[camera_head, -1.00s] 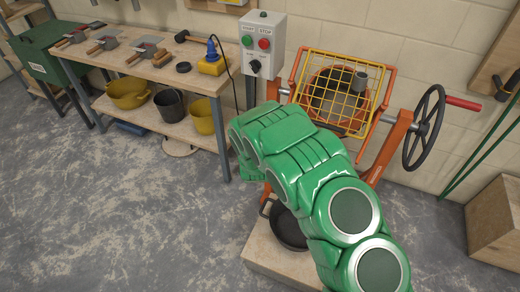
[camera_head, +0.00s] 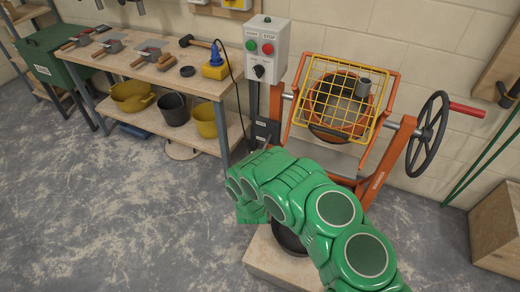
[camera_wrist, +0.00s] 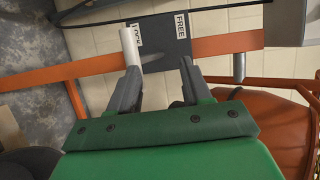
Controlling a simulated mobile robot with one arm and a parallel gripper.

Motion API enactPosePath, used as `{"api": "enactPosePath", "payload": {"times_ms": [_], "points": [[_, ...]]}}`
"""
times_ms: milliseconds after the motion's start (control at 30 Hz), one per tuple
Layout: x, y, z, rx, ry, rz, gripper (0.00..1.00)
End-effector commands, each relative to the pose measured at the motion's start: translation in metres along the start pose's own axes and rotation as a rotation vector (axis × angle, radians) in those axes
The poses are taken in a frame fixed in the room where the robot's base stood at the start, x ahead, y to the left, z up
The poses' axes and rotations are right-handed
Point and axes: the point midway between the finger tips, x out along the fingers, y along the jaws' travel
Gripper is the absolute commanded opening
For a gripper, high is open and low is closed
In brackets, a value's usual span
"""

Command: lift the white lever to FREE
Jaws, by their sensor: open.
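The white lever (camera_wrist: 131,46) is a short pale bar in the wrist view, beside the LOCK label (camera_wrist: 137,35) on a dark plate (camera_wrist: 160,50). The FREE label (camera_wrist: 181,25) is to its right on the same plate. My gripper (camera_wrist: 160,68) is open with nothing between its fingers. Its left fingertip overlaps the lever's near end; I cannot tell whether they touch. The right fingertip is below the FREE label in the picture. In the head view the dark plate (camera_head: 266,131) shows under the control box, and my arm hides the gripper.
The orange mixer (camera_head: 345,130) with a yellow grid guard (camera_head: 325,80) and a handwheel (camera_head: 426,133) stands right of the plate. The control box (camera_head: 267,47) is above it. A workbench (camera_head: 215,88) with tools stands left. Orange frame bars (camera_wrist: 220,43) cross near my fingers.

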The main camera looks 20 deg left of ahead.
Motion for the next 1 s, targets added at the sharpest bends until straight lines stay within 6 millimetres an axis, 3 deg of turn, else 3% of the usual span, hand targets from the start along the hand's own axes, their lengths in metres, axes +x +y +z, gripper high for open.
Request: {"api": "enactPosePath", "payload": {"times_ms": [167, 700, 1000], "points": [[0.007, 0.001, 0.0, 0.013, 0.001, -0.005, 0.48], [0.066, 0.001, -0.001, 0.009, 0.002, -0.004, 0.48], [0.077, 0.0, 0.0, 0.007, 0.0, -0.003, 0.48]]}}
